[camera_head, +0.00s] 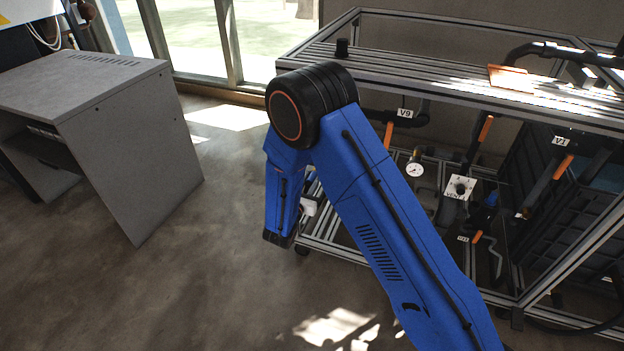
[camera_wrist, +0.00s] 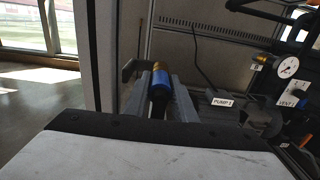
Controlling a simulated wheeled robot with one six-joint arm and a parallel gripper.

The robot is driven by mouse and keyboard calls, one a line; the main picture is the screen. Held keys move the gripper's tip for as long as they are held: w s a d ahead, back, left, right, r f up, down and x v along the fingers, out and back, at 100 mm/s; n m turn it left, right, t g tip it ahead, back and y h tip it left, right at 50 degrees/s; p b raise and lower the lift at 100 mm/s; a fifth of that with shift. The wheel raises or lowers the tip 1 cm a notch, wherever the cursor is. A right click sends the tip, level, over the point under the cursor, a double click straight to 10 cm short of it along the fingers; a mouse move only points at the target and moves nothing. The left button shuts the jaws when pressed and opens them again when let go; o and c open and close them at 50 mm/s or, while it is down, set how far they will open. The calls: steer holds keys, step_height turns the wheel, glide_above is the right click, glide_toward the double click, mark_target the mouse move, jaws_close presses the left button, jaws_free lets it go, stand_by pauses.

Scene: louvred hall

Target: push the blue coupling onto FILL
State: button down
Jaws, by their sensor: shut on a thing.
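The blue coupling (camera_wrist: 161,81) sits between the two grey fingers of my gripper (camera_wrist: 161,97) in the wrist view. The fingers are shut on it from both sides. A brass-coloured end shows just beyond the blue part, and a dark part runs back towards the palm. I cannot tell whether the coupling touches a port. No label reading FILL can be made out. In the head view my blue arm hides the gripper and the coupling.
A frame rack (camera_head: 440,62) holds pipes, orange-handled valves and a gauge (camera_head: 414,169), also in the wrist view (camera_wrist: 288,67). Labels read PUMP 1 (camera_wrist: 222,102) and VENT, on a white plate (camera_wrist: 293,94). A grey desk (camera_head: 130,140) stands left; floor between is clear.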

mark_target(309, 184)
steer(key=shift+s, duration=0.15)
steer(key=shift+v, duration=3.25)
steer(key=shift+r, duration=0.1)
